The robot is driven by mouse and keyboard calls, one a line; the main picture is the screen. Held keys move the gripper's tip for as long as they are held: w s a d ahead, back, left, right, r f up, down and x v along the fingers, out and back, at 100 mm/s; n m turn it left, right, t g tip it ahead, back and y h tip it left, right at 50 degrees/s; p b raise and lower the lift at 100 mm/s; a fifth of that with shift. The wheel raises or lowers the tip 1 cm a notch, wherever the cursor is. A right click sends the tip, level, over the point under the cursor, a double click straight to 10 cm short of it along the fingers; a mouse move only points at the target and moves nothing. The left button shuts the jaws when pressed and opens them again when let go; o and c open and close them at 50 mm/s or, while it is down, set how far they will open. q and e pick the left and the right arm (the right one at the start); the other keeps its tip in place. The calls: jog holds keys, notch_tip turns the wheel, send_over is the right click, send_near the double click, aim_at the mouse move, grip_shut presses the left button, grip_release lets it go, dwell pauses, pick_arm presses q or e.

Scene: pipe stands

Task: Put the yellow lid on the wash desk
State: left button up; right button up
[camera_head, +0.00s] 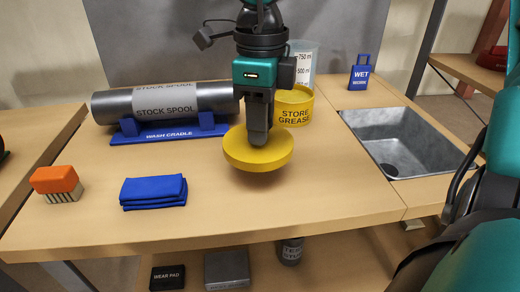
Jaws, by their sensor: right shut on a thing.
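The yellow lid (258,158) is a round, thick disc, slightly tilted, over the middle of the wooden wash desk (330,190). My right gripper (258,138) points down from above and is shut on the lid at its top. The lid appears to be held above the desk top; its underside and any gap below it are hard to judge. My left gripper is not in view.
Behind the lid stand a yellow "STORE GREASE" tub (294,107) and a clear measuring jug (303,60). A steel stock spool (165,101) rests in a blue cradle (170,133). A blue cloth (153,191), an orange brush (57,182) and a sink (405,140) flank clear desk.

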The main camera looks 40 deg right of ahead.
aim_at(261, 148)
jog(key=shift+f+b, duration=0.45)
jog(key=shift+f, duration=1.95)
jog(key=shift+f+b, duration=0.25)
jog(key=shift+b, duration=0.05)
jog(key=o, duration=1)
jog(key=shift+r, duration=0.1)
jog(key=shift+o, duration=0.2)
jog(key=shift+r+p, duration=0.45)
jog(key=shift+r, duration=0.1)
notch_tip(261, 148, up, 11)
jog(key=shift+r+p, duration=0.15)
jog(key=shift+p, duration=1)
